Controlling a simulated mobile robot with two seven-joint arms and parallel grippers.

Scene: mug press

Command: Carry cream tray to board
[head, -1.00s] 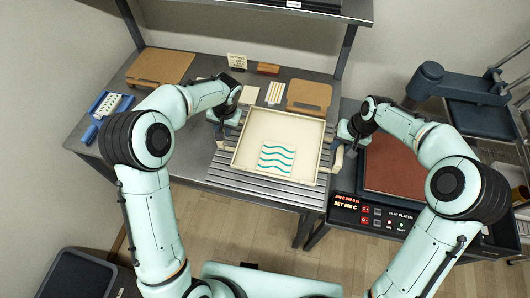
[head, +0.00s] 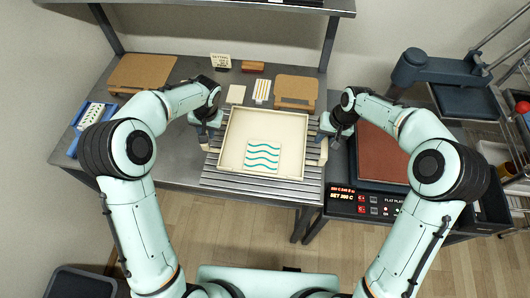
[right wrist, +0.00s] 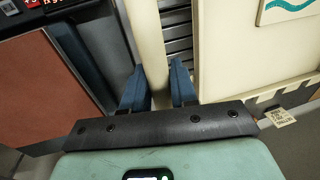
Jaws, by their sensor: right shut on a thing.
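The cream tray (head: 226,146) is a shallow square box over the grey slatted rack (head: 250,190) at the table's front. A white card with teal waves (head: 262,155) lies inside it. My right gripper (head: 328,135) is at the tray's right side. In the right wrist view its blue fingers (right wrist: 158,84) are shut on the tray's cream handle bar (right wrist: 146,40), with the tray wall (right wrist: 211,50) beside them. My left gripper (head: 210,135) is at the tray's left handle; its fingers are too hidden to judge. Two brown boards lie behind, one right (head: 296,91) and one left (head: 141,72).
A heat press with a reddish-brown plate (head: 380,157) and a control panel (head: 365,203) stands close right of the tray. Small cards (head: 236,94), a brown block (head: 253,66) and a blue rack (head: 91,118) sit on the table. A shelf edge (head: 230,5) overhangs the back.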

